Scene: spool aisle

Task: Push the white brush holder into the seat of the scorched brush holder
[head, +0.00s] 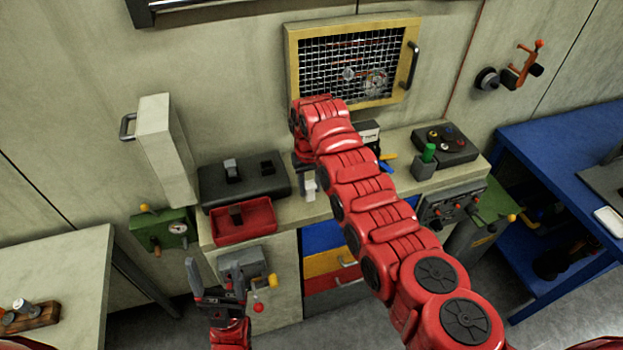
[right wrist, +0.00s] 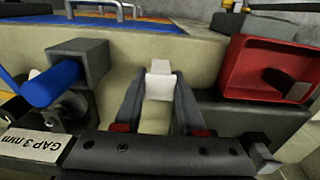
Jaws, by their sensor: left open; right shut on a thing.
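The white brush holder (right wrist: 160,80) is a small white block between the fingertips of my right gripper (right wrist: 158,100). It also shows in the head view (head: 309,188), low at the front of the bench top, partly hidden by my right gripper (head: 307,180). My right gripper is shut on it. A dark brown block (head: 236,212), perhaps the scorched brush holder, lies in the red tray (head: 262,232). A black box (head: 215,190) behind the tray carries a grey block (head: 231,168) and a black block (head: 267,167); I cannot make out an empty seat. My left gripper (head: 217,277) is open and empty, in front of the bench.
The bench top (head: 285,212) has a bare strip between the black box and my right arm. A gap gauge card (right wrist: 35,144) and a blue-handled grey block (right wrist: 80,62) are close by. A mesh-fronted cabinet (head: 350,65) hangs behind; a control box (head: 445,143) stands at right.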

